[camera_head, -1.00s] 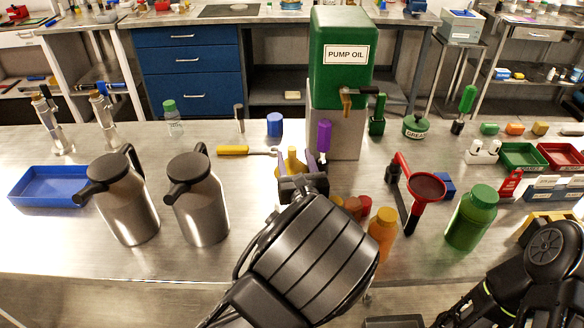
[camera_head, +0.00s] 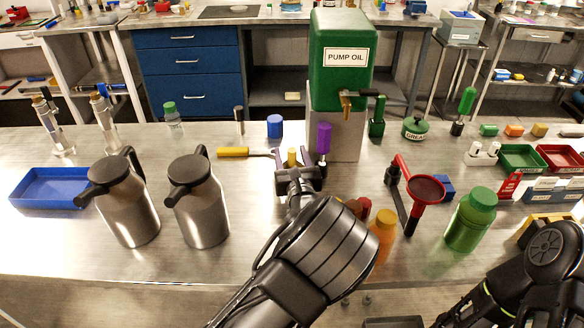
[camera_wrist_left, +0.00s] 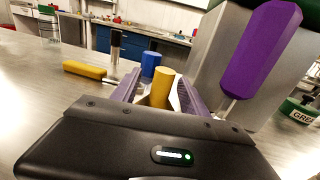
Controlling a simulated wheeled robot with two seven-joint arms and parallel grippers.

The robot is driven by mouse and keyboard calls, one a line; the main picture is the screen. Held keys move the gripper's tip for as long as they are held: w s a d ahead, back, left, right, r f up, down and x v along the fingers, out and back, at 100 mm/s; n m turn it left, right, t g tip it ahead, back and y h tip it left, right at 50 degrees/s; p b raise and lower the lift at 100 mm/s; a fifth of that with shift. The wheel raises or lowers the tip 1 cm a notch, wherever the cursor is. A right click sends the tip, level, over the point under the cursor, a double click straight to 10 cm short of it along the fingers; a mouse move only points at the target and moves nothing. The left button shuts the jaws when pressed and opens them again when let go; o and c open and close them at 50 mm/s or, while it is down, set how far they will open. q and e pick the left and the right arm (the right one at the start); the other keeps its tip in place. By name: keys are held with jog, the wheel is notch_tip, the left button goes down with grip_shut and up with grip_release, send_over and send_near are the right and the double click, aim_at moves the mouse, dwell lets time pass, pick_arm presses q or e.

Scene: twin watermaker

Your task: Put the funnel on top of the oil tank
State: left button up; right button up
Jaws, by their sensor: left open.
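The oil tank (camera_head: 340,65) is a green box labelled PUMP OIL on a grey base at the back centre. A red funnel-shaped piece (camera_head: 425,189) with a round dark-red mouth stands on the right of the table. My left gripper (camera_head: 293,163) is open in front of the tank, a little to its left. Its purple fingers (camera_wrist_left: 160,95) stand on either side of an upright yellow piece (camera_wrist_left: 162,91), with gaps visible. The yellow piece's lower part is hidden, so I cannot tell its full shape. My right gripper is out of view.
A purple-handled tool (camera_head: 323,139) stands close right of my left gripper. Two steel jugs (camera_head: 200,205), an orange bottle (camera_head: 382,228) and a green bottle (camera_head: 470,220) stand nearer the front.

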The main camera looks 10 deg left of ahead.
pick_arm(q)
jog(key=shift+x, duration=0.75)
grip_shut()
dwell(0.4)
